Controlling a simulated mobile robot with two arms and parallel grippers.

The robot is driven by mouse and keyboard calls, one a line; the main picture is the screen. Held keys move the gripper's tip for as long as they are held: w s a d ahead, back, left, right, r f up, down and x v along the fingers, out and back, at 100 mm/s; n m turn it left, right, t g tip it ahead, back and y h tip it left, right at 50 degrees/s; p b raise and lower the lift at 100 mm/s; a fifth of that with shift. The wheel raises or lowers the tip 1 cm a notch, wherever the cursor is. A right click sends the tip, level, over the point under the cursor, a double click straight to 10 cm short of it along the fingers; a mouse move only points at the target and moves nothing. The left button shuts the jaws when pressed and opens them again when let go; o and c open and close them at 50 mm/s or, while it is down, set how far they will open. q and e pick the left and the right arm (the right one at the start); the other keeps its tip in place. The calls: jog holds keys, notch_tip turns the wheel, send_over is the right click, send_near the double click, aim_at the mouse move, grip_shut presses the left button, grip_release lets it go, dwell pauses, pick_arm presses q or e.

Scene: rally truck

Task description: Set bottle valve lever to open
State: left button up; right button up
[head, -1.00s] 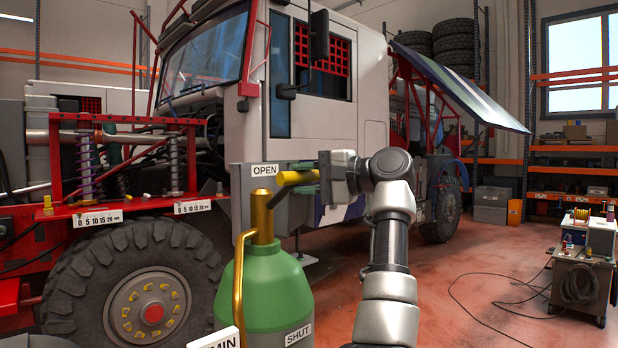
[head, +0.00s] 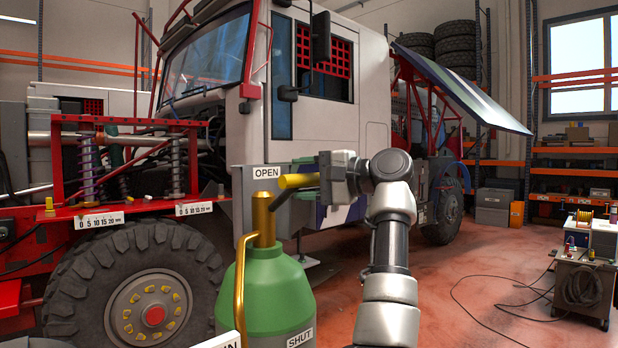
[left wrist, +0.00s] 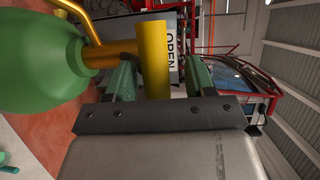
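A green gas bottle (head: 265,285) stands upright with a gold valve stem (head: 263,220) on top. The yellow lever handle (head: 298,181) sits at the top of the valve, just right of the OPEN label (head: 266,172). A SHUT label (head: 300,338) is low on the right. My left gripper (head: 306,186) is at the handle's right end. In the left wrist view, the yellow handle (left wrist: 154,72) lies between the two green-grey fingers (left wrist: 162,78), with a gap to the right finger. Contact with the left finger cannot be told. My right gripper is not in view.
The truck (head: 330,115) stands behind the bottle, its big front wheel (head: 140,285) at left. A gold pipe (head: 240,280) curves down the bottle's left side. A cart (head: 582,285) with a cable on the floor is at right.

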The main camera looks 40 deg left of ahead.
pick_arm(q)
jog(key=shift+a, duration=0.1)
jog(key=shift+w+d+f+b, duration=0.1)
jog(key=shift+d+b, duration=0.2)
jog(key=shift+d, duration=0.1)
jog(key=b+v, duration=0.1)
jog(key=v, duration=0.9)
